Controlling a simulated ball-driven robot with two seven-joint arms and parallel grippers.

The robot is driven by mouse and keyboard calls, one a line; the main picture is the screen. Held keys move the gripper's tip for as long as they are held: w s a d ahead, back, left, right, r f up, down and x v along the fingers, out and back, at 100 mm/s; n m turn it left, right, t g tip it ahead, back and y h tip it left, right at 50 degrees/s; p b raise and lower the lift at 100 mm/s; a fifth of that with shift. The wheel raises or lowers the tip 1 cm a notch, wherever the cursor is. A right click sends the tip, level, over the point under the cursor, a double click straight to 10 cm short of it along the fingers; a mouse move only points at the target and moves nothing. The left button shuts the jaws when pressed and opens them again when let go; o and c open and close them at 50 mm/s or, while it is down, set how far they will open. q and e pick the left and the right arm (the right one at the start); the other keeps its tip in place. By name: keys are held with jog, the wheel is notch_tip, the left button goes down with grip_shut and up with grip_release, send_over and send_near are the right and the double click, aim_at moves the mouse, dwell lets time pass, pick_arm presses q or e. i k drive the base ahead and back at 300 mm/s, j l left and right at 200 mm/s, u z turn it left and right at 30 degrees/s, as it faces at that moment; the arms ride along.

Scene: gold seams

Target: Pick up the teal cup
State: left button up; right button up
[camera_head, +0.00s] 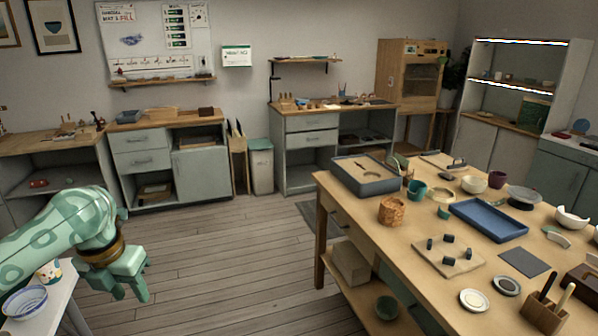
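A teal cup (417,190) stands on the wooden worktable at the right, beside the grey-blue box and behind a cork-coloured cylinder. A smaller teal piece (444,212) lies just in front of it; its exact shape is too small to tell. My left gripper (129,291) hangs over the floor at the lower left, far from the cup. Its two fingers point down and stand apart, with nothing between them. My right gripper is not in view.
The worktable (395,268) also holds a grey-blue box (365,175), a cork-coloured cylinder (392,211), a blue tray (488,220), bowls and small tools. Open wooden floor (225,255) lies between.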

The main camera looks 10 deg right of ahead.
aim_at(416, 189)
jog(key=i+j+z, duration=0.1)
jog(key=i, duration=0.95)
jog(key=i+l+z, duration=0.1)
jog(key=i+z, duration=0.5)
jog(key=z, duration=0.2)
jog(key=i+j+z, duration=0.1)
jog(key=i+z, duration=0.6)
jog(key=z, duration=0.2)
jog(key=i+z, duration=0.25)
jog(key=z, duration=0.25)
